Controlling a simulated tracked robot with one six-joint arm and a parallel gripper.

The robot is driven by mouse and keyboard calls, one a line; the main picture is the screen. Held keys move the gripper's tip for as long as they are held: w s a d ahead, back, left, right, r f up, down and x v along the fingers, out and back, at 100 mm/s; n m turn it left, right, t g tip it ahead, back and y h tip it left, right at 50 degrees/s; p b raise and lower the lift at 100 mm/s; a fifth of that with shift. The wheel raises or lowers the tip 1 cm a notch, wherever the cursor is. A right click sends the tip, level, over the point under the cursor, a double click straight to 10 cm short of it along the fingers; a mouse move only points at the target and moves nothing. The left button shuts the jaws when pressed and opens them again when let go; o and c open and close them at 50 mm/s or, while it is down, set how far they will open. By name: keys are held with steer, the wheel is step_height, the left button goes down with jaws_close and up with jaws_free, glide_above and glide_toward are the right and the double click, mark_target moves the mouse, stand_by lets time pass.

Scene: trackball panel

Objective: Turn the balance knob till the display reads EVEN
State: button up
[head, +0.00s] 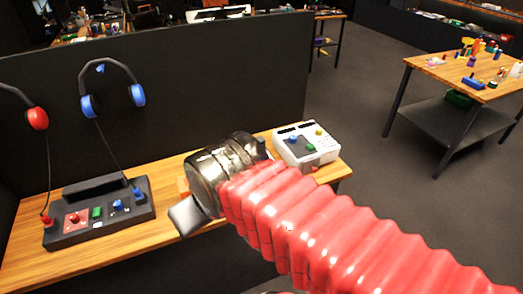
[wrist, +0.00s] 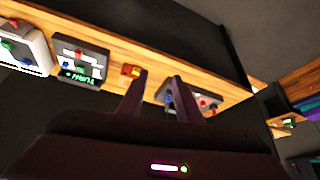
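A small dark panel with a pale face (wrist: 90,58) shows in the wrist view, at the upper left on the bench. A display (wrist: 78,77) on it carries green lettering that looks like "TURN". Small blue and red parts sit on this panel; I cannot tell which is the balance knob. In the head view my arm hides this panel. My gripper (wrist: 159,76) is open and empty in the wrist view, with its two dark fingers apart. It is to the right of the panel in that picture and touches nothing that I can see.
A white box (head: 318,155) with coloured buttons stands right on the wooden bench (head: 40,225). A dark console (head: 125,219) with coloured knobs stands left, below hanging red (head: 37,119) and blue headphones (head: 138,95). An orange block (wrist: 131,71) lies between console and panel. A dark partition (head: 220,85) stands behind.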

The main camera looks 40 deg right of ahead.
steer(key=shift+o, duration=0.2)
steer(key=shift+o, duration=0.5)
steer(key=shift+w+d+r, duration=0.1)
steer(key=shift+w+d, duration=0.05)
steer(key=shift+w, duration=0.05)
steer(key=w+d+m+g+h, duration=0.1)
steer(key=w+d+m, duration=0.1)
steer(key=w+d, duration=1.3)
steer(key=w+d+f+m, duration=0.1)
steer(key=d+f, duration=0.3)
steer(key=d, duration=0.6)
steer(key=w+d+f+m, duration=0.1)
steer(key=w+d+f, duration=0.2)
steer(key=d, duration=0.7)
steer(key=shift+d+f+h, duration=0.15)
steer(key=shift+f+h, duration=0.15)
steer(key=shift+f, duration=0.05)
steer(key=shift+f, duration=0.1)
steer(key=x, duration=1.3)
steer(key=shift+s+f, duration=0.1)
steer(key=shift+f, duration=0.25)
steer(key=shift+c, duration=0.3)
